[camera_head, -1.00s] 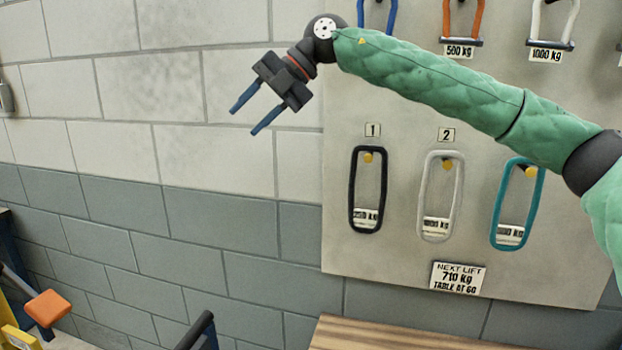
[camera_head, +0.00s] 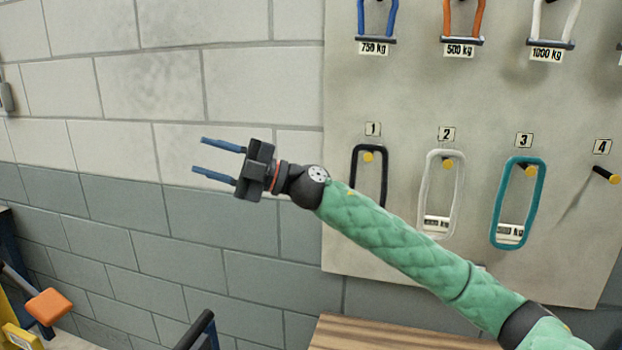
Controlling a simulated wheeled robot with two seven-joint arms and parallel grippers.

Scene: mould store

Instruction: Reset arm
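My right gripper (camera_head: 208,162) is open and empty, with its two blue fingers apart and pointing left in front of the block wall. My green padded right arm (camera_head: 400,240) runs from the lower right up to it and crosses in front of the sling board (camera_head: 480,95). It hides the lower part of the black sling on peg 1 and the board's lower sign.
A black sling (camera_head: 369,163), a white sling (camera_head: 440,190) and a teal sling (camera_head: 517,205) hang on pegs 1 to 3. Peg 4 (camera_head: 606,175) is bare. Shackle-like loops hang above. A wooden top (camera_head: 345,330) lies below. An orange pad (camera_head: 47,306) is at lower left.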

